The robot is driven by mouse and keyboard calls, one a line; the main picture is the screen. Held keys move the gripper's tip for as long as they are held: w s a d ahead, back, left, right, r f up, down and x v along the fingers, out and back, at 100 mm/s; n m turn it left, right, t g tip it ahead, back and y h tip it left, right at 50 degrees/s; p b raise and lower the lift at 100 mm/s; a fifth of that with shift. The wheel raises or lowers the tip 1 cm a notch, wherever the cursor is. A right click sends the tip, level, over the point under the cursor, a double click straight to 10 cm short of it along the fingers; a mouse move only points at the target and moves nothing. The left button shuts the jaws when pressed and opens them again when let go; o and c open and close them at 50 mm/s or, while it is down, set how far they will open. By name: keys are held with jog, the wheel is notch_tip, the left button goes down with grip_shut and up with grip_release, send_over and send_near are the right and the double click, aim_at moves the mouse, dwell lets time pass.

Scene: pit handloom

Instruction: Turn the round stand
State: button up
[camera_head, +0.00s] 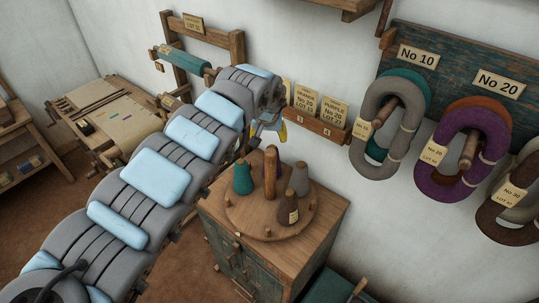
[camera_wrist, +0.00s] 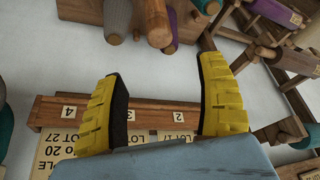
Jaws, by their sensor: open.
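The round stand (camera_head: 250,217) is a wooden disc on top of a cabinet, with short pegs near its rim and a tall wooden post (camera_head: 270,178) at its middle. It carries a teal cone (camera_head: 243,178), a grey cone (camera_head: 299,179), a brown cone (camera_head: 288,208) with a tag, and a purple cone partly hidden behind the post. My gripper (camera_head: 269,130) is open and empty, above and behind the stand, apart from it. In the wrist view its yellow fingers (camera_wrist: 160,105) are spread, and the grey cone (camera_wrist: 117,17) and post (camera_wrist: 156,20) show at the top edge.
The cabinet (camera_head: 317,230) stands against the white wall. A card rack (camera_head: 320,129) is close to my gripper. Skeins hang on a board (camera_head: 455,65) at right, the nearest grey (camera_head: 360,125). A loom frame (camera_head: 238,47) is behind my arm.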

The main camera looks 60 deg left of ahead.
send_near(271, 153)
jog(key=shift+f, duration=0.7)
jog(key=shift+b+x, duration=0.45)
jog(key=shift+x, duration=2.6)
jog(key=shift+w+a+f, duration=0.2)
jog(key=shift+w+a, duration=0.1)
jog(key=shift+a, duration=0.1)
jog(key=shift+x, duration=1.1)
jog(key=shift+p+x, duration=0.3)
jog(key=shift+x, duration=0.45)
jog(key=shift+a+f, duration=0.25)
jog(key=shift+f, duration=0.25)
jog(key=shift+f, duration=0.1)
